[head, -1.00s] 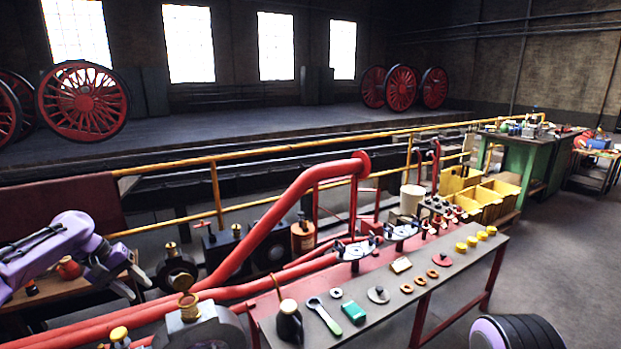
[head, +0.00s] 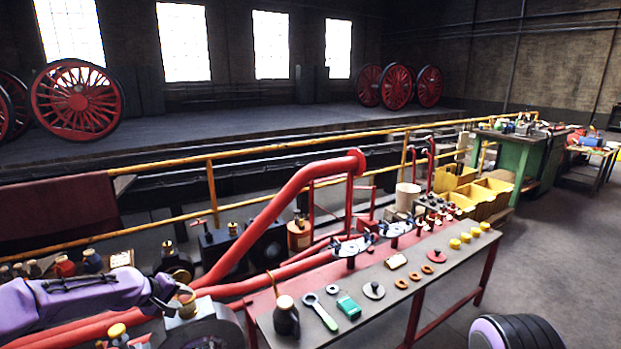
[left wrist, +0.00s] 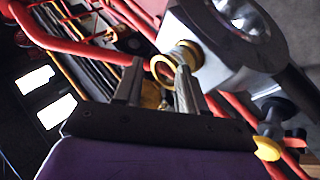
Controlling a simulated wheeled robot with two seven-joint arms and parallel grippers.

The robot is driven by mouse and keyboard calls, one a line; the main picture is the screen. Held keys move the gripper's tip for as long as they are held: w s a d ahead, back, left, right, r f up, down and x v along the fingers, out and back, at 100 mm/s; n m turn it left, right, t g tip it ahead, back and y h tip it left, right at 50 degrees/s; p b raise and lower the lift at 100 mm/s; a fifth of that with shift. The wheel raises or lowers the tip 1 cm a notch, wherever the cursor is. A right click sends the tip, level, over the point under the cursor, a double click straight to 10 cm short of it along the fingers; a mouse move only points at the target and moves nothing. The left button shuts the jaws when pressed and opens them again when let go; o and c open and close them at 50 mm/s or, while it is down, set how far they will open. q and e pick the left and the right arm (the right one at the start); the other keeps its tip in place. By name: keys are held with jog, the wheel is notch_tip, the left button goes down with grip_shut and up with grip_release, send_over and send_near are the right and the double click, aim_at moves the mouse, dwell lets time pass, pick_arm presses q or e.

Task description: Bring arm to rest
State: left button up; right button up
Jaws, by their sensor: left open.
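My left arm, purple, comes in from the left in the head view. Its gripper (head: 166,297) is beside the brass fitting (head: 186,304) on top of a grey round housing (head: 215,330). In the left wrist view the two fingers of this gripper (left wrist: 160,68) are apart. The brass fitting's ring (left wrist: 162,72) shows between or just beyond the fingertips, with the grey housing (left wrist: 215,60) to its right. I cannot tell whether the fingers touch the ring. My right gripper is not in view.
Red pipes (head: 300,195) run close behind the gripper. A narrow bench (head: 380,290) at right holds a dark oil can (head: 286,318), a green-handled tool (head: 322,314) and several small parts. A yellow railing (head: 260,150) stands behind. Floor at right is clear.

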pick_arm(q)
jog(key=s+d+f+y, duration=0.2)
jog(key=s+d+f, duration=0.5)
jog(key=f, duration=0.4)
jog(key=s+d+f+g+y, duration=0.1)
jog(key=s+f, duration=0.3)
jog(key=s, duration=0.3)
jog(key=s+f+y, duration=0.1)
jog(key=s+f, duration=0.2)
jog(key=s, duration=0.4)
jog(key=s+a+f+m+g+y, duration=0.2)
jog(key=s+g, duration=0.1)
jog(key=s, duration=2.5)
jog(key=shift+f+m+g+y, duration=0.15)
jog(key=shift+m+g+y, duration=0.15)
jog(key=shift+g, duration=0.1)
